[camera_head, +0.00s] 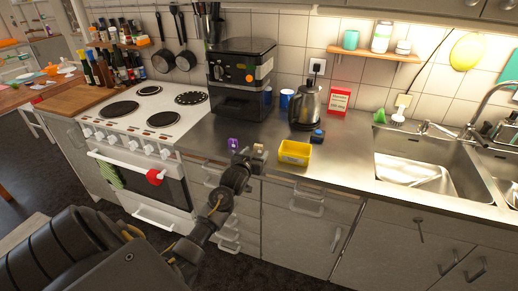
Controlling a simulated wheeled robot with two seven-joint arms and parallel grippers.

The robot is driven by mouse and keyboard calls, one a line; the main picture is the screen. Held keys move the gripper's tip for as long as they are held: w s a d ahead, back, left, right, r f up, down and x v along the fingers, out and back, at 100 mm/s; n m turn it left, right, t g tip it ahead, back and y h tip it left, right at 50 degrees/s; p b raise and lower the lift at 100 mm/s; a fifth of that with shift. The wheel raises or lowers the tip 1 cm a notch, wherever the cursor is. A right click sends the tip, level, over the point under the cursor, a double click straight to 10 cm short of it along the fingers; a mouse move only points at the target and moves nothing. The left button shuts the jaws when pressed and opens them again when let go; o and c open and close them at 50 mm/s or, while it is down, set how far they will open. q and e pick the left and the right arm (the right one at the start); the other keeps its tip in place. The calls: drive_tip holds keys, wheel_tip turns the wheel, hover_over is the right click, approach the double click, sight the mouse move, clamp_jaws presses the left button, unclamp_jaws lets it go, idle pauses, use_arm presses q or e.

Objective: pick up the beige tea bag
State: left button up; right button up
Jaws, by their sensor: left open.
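A small beige tea bag (258,148) lies on the steel counter, near its front edge, between a purple item and a yellow box. My left gripper (250,160) is just in front of it, at the counter's front edge, with its open jaws pointing toward the tea bag. The gripper is small and dark here, and its fingers partly cover the view around the tea bag. I cannot tell whether the fingers touch it. My right gripper is not in view.
The purple item (232,143) sits close on the left and the yellow box (294,153) close on the right. A small blue-black item (317,136), a kettle (305,107) and a black coffee machine (242,80) stand behind. The cooker (140,135) is left, the sink (413,160) right.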

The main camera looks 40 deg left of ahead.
sight(258, 149)
use_arm(q)
drive_tip(key=shift+w+a+r, duration=0.1)
drive_tip(key=shift+w+a, duration=0.1)
drive_tip(key=shift+w, duration=0.15)
drive_tip(key=shift+p+x, duration=0.7)
drive_tip(key=shift+x, duration=1.55)
drive_tip(key=shift+s+a, duration=0.1)
drive_tip(key=shift+a, duration=0.05)
drive_tip(key=c, duration=1)
drive_tip(key=shift+c, duration=0.4)
